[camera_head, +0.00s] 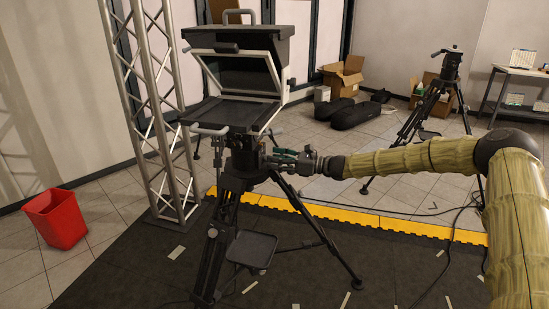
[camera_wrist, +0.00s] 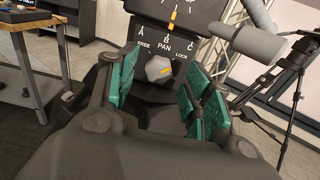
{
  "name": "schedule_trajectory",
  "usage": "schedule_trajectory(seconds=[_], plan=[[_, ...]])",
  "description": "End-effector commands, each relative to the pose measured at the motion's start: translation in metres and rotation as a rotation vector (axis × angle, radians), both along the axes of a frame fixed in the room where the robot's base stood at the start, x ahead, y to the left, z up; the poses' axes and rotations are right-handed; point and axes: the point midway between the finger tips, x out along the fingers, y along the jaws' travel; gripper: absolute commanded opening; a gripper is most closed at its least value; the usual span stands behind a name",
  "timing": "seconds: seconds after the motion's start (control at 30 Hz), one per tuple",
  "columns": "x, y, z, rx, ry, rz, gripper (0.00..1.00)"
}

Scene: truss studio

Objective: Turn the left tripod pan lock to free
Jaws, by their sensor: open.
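The left tripod (camera_head: 225,215) stands on the dark mat and carries a teleprompter rig (camera_head: 240,75). In the wrist view its head has a dark panel marked FREE, PAN and LOCK (camera_wrist: 165,50). The grey pan lock knob (camera_wrist: 157,68) sits under the PAN label. In the head view my gripper (camera_head: 285,156) is at the tripod head's right side, and the knob is hidden.
A lattice truss (camera_head: 155,100) stands close behind the left tripod. A second tripod (camera_head: 437,95) stands at the back right. A red bin (camera_head: 57,218) is at the left. A yellow edge strip (camera_head: 370,220) borders the mat, and cables lie on the floor at right.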

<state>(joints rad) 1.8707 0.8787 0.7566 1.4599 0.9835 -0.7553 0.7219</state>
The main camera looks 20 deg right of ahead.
Motion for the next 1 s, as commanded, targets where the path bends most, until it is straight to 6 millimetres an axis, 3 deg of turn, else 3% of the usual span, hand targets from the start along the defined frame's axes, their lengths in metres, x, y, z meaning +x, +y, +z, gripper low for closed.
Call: schedule_trajectory(seconds=[0.43, 0.7, 1.0], plan=[[0.0047, 0.0065, 0.0, -0.001, -0.001, -0.001, 0.5], [0.0046, 0.0057, 0.0002, -0.001, -0.001, -0.002, 0.05], [0.005, 0.0049, -0.0013, -0.013, -0.019, -0.004, 0.05]])
